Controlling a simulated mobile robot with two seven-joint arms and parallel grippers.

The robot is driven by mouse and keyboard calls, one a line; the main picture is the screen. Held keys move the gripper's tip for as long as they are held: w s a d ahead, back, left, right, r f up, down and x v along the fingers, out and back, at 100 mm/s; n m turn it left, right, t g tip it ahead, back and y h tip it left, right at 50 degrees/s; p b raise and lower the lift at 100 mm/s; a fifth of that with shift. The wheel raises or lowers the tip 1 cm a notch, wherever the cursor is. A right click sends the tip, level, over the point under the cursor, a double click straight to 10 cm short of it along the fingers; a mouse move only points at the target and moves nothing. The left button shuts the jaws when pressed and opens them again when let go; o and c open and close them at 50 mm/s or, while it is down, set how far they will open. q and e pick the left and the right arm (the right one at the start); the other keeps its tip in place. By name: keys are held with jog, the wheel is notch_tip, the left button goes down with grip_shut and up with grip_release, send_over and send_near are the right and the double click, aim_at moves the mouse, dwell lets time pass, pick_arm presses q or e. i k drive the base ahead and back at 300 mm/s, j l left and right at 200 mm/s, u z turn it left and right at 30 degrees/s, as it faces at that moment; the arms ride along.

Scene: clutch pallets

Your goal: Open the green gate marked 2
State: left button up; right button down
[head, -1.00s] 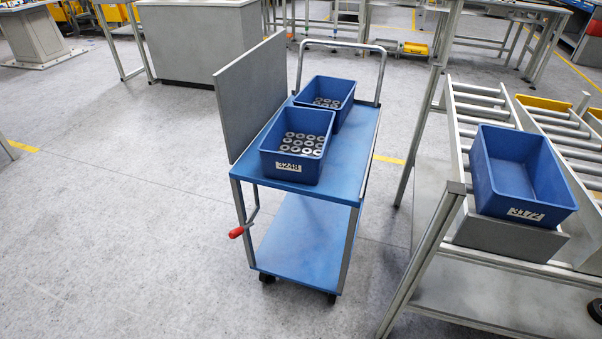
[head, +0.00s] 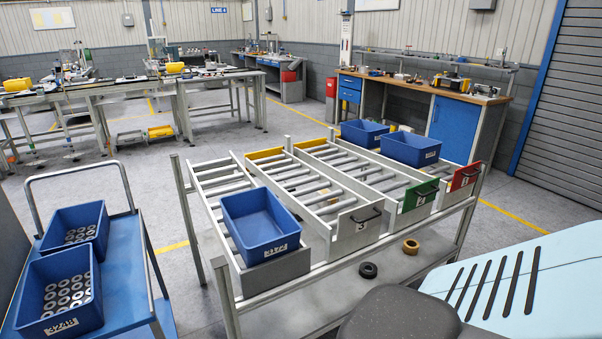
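The green gate (head: 420,195) is a small upright panel across the front end of a roller lane on the grey rack (head: 228,300). It carries a small white label that looks like a 2, and a dark handle. It stands upright and looks closed. To its left is a grey gate (head: 350,235) marked 3 with a dark handle. To its right is a red gate (head: 466,178) with a white label too small to read surely. Neither of my grippers is in view.
A blue bin (head: 262,226) sits on the leftmost lane; two more bins (head: 363,133) (head: 411,148) sit at the back right. A black ring (head: 368,270) and a brownish ring (head: 410,246) lie on the lower shelf. A blue cart (head: 120,285) with bins of washers stands left.

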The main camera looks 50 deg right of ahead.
aim_at(416, 196)
jog(key=z, duration=2.4)
jog(key=i+l, duration=0.65)
jog(key=i+l+u, duration=0.1)
jog(key=i+l, duration=0.5)
jog(key=l, duration=0.15)
jog(key=i+l, duration=0.6)
jog(key=i+l+u, duration=0.05)
jog(key=l, duration=0.05)
